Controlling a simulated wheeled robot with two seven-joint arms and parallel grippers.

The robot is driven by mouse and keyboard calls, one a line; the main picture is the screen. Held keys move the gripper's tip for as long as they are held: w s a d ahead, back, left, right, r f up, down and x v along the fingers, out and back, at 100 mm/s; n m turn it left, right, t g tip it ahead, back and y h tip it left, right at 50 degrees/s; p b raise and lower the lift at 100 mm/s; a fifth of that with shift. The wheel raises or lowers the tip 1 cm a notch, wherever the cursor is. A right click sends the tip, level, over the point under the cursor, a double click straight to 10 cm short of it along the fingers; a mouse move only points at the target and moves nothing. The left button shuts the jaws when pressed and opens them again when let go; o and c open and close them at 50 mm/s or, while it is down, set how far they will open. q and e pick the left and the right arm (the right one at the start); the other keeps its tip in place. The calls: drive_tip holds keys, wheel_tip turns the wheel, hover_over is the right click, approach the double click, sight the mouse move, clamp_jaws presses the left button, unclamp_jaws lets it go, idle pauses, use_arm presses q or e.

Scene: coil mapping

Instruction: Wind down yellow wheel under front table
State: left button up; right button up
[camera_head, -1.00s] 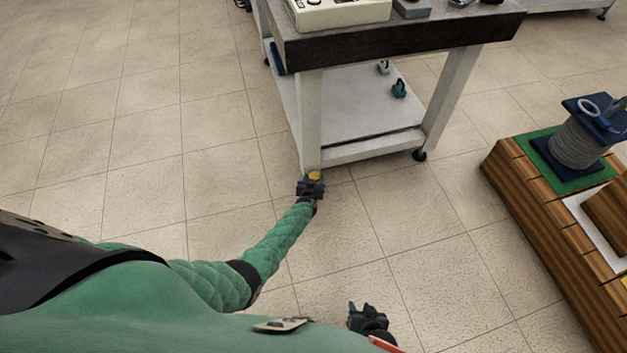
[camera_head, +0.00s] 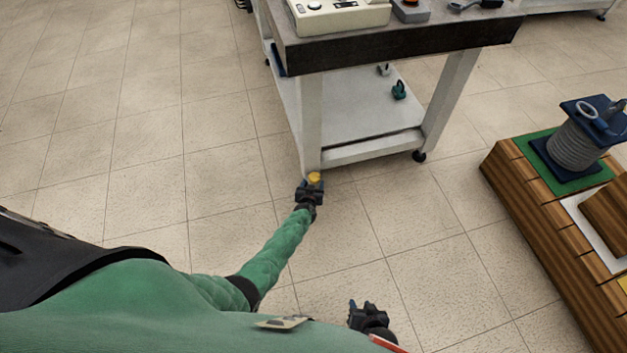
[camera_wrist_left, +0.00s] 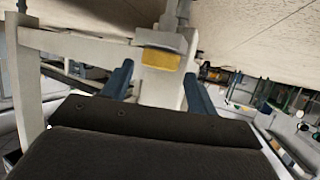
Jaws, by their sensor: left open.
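The yellow wheel (camera_head: 314,178) sits at the foot of the front table's near left leg, low near the floor. It also shows in the left wrist view as a yellow block (camera_wrist_left: 161,59) against the pale leg. My left gripper (camera_head: 310,186) is open right at the wheel in the head view. In the left wrist view its two blue fingers (camera_wrist_left: 158,85) stand apart, with the wheel between and just beyond their tips. I cannot tell whether either finger touches it. My right gripper (camera_head: 362,308) is at the bottom of the head view, and nothing shows in it.
The front table (camera_head: 400,45) has a dark top with a cream device (camera_head: 340,14) and a white lower shelf (camera_head: 355,115). At right, a wooden platform (camera_head: 545,235) carries a grey coil (camera_head: 575,145). The tiled floor on the left is clear.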

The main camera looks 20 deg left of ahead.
use_arm(q)
drive_tip(key=p+v, duration=0.1)
drive_tip(key=v, duration=0.3)
drive_tip(key=shift+s, duration=0.2)
idle(0.5)
